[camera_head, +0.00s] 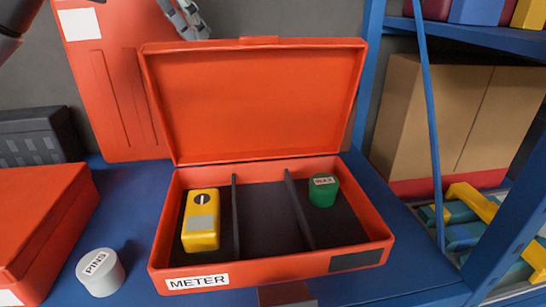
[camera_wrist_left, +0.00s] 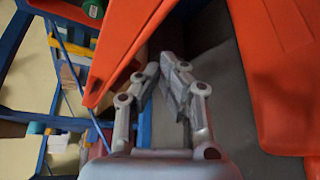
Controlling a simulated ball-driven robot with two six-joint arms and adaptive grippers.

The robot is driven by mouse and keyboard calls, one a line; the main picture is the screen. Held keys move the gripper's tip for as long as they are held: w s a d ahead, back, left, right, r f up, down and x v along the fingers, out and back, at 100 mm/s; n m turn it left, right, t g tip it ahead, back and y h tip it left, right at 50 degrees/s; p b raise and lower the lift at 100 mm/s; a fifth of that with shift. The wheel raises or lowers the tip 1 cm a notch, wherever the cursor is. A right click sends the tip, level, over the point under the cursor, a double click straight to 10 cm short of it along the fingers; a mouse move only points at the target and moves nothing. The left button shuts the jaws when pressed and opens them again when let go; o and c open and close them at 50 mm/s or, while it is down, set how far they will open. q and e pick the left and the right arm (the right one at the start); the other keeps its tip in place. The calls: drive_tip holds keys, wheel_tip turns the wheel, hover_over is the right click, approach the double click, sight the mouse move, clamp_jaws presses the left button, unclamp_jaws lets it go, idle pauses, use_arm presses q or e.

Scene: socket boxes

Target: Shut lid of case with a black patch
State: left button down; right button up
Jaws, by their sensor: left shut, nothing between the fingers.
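The orange case (camera_head: 340,262) stands open on the blue table, with a METER label and a black patch (camera_head: 356,261) on its front wall. Its lid (camera_head: 255,105) stands up at the back, tilted slightly rearward. Inside, a yellow meter (camera_head: 201,220) lies in the left compartment and a green round piece (camera_head: 323,191) in the right one; the middle one is empty. My left gripper (camera_head: 194,28) is shut and empty, behind and above the lid's upper left corner. In the left wrist view the gripper (camera_wrist_left: 165,72) is beside an orange panel edge (camera_wrist_left: 120,45). My right gripper is not in view.
Another orange lid (camera_head: 115,90) stands upright behind on the left. An orange box (camera_head: 40,225) and a white PINS cylinder (camera_head: 100,271) are at the left. A dark grey case (camera_head: 38,137) sits behind them. A blue shelf (camera_head: 490,38) with a cardboard box (camera_head: 440,115) is at the right.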

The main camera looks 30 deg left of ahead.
sight(197, 47)
use_arm(q)
drive_tip(key=shift+s+d+f+b, duration=0.55)
drive_tip(key=shift+s+d+f, duration=0.15)
drive_tip(key=shift+s+f, duration=0.15)
drive_tip(key=shift+s+d+f+b, duration=0.65)
drive_tip(key=shift+s+f, duration=0.1)
drive_tip(key=shift+f, duration=0.25)
drive_tip(key=shift+s+d+f+b, duration=0.5)
drive_tip(key=shift+s+d+f, duration=0.2)
drive_tip(key=shift+s+f, duration=0.15)
wheel_tip(197, 47, up, 5)
drive_tip(key=p, duration=0.6)
drive_tip(key=shift+f, duration=0.15)
drive_tip(key=shift+w+r, duration=0.1)
drive_tip(key=shift+r, duration=0.6)
drive_tip(key=shift+f, duration=0.1)
